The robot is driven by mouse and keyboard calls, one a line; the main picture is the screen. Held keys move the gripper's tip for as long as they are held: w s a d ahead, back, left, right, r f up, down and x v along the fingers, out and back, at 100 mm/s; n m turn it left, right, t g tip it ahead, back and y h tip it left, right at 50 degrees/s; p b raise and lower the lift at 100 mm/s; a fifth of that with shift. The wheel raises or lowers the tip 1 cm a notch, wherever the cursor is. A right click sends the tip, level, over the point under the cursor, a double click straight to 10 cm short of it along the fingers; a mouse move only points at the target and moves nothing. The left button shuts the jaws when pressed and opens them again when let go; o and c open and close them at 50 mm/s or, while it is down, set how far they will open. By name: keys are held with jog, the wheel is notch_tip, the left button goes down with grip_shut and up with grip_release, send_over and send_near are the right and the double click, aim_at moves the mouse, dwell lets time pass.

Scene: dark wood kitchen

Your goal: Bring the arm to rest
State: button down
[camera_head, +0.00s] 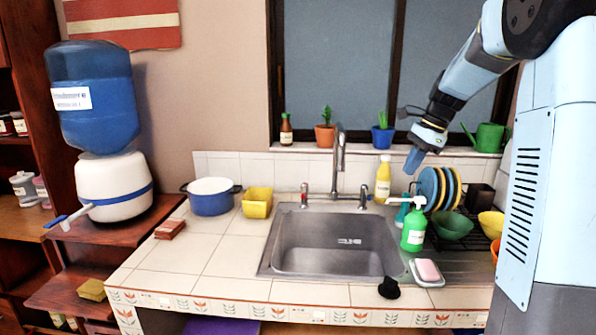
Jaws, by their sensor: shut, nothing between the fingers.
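My gripper (414,159) is at the end of my raised arm, in the right half of the head view. It points down and to the left, in front of the window sill and above the right side of the sink. Its fingers are shut with nothing between them. It appears apart from the things around it, though its exact distance from the yellow bottle (383,179) and the plates (439,188) behind is hard to tell.
The steel sink (335,245) is below, with a tap (338,160) behind it. A green soap bottle (413,230) stands at its right. A blue pot (211,196) and yellow container (257,202) stand left. The tiled counter's left part is mostly clear.

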jog(key=s+a+n+t+h, duration=0.1)
jog(key=s+a+n+t, duration=0.1)
jog(key=s+n, duration=0.6)
jog(key=s+a+n+t+h, duration=0.2)
jog(key=s+n, duration=0.6)
jog(key=s, duration=1.5)
jog(key=shift+s+a+n+t+h, duration=0.3)
jog(key=shift+a+n, duration=0.1)
jog(key=shift+a, duration=0.95)
